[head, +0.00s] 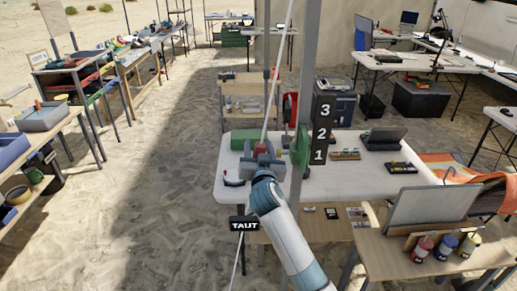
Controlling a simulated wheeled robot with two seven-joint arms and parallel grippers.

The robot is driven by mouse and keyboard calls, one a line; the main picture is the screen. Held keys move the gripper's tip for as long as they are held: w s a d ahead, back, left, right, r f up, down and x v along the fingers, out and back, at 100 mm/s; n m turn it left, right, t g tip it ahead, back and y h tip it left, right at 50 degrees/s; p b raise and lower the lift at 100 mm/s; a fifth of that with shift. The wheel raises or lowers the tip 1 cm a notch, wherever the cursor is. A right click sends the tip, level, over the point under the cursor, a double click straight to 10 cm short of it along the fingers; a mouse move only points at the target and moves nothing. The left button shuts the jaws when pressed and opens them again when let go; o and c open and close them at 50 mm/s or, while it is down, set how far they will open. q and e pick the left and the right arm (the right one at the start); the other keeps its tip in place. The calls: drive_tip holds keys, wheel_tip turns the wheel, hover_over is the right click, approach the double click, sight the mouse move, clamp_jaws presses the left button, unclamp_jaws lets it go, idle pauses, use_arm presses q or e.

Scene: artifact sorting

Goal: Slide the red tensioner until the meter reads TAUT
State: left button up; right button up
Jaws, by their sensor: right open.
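The red tensioner (261,148) is a small red piece on a thin pale guy line (274,75) that slants down from the top of the view. A small black plate with white letters (244,224) reads TAUT, lower on the line, left of my right forearm. My left gripper is not in view.
A white table (345,182) stands behind my right gripper, with a green roll and small items on it. Sandy ground to the left is clear.

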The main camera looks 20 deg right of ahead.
drive_tip(key=shift+s, duration=0.2)
drive_tip(key=shift+s+a+f+b, duration=0.2)
drive_tip(key=shift+s+b, duration=0.1)
drive_tip(key=shift+s, duration=0.3)
drive_tip(key=b+v, duration=0.4)
drive_tip(key=v, duration=1.2)
drive_tip(key=shift+r, duration=0.2)
drive_tip(key=shift+w, duration=0.1)
